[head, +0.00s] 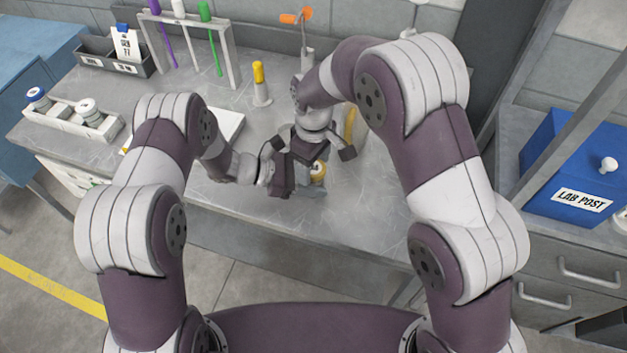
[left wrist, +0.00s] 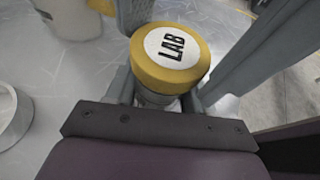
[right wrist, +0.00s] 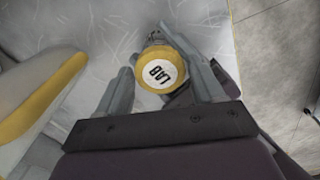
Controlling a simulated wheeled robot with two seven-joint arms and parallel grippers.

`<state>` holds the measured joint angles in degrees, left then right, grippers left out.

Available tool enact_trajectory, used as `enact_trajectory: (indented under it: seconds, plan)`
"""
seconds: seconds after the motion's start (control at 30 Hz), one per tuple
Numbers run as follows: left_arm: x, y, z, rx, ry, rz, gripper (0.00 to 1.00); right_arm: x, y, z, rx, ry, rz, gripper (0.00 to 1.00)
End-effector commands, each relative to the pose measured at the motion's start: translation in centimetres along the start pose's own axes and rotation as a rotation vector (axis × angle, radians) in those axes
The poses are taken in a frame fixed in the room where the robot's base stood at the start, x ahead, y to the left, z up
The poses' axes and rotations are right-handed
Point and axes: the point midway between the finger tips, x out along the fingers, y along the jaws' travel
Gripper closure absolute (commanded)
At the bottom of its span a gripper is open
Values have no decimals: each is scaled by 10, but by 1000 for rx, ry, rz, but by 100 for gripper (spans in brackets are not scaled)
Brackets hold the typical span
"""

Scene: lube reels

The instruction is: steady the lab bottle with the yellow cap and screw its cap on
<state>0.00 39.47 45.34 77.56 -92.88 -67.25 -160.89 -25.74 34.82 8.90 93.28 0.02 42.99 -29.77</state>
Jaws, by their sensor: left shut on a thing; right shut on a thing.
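The lab bottle with its yellow cap (head: 318,171) stands on the grey bench in the head view, mostly hidden by my grippers. In the left wrist view the yellow cap (left wrist: 172,58) has a white "LAB" label and sits on top of the bottle (left wrist: 152,96). My left gripper (left wrist: 160,98) is shut on the bottle's body below the cap. Whether the cap is fully seated or the threads are engaged cannot be seen.
A rack (head: 190,17) with several coloured sticks and a dark tray (head: 120,65) stand at the back left. A white holder (head: 72,122) carries capped jars. A yellow-tipped bottle (head: 260,84) stands behind my grippers. A blue "LAB POST" box (head: 570,165) is at right.

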Motion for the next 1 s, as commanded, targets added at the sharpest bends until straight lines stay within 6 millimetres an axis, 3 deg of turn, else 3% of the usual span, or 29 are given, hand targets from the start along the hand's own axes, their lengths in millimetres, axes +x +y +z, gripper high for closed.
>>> enact_trajectory:
  seconds: [0.03,0.1,0.37,0.7,1.0]
  plan:
    - [0,0,0,0,0,0,100,0,0,0,0,1,1,29]
    - [0,0,0,0,0,0,100,0,0,0,-1,1,1,7]
    - [0,0,0,0,0,0,100,-1,0,0,-2,1,0,7]
    - [0,0,0,0,0,0,100,-42,0,-1,-2,3,1,7]
    - [0,0,0,0,0,0,100,-45,0,0,-3,1,0,10]
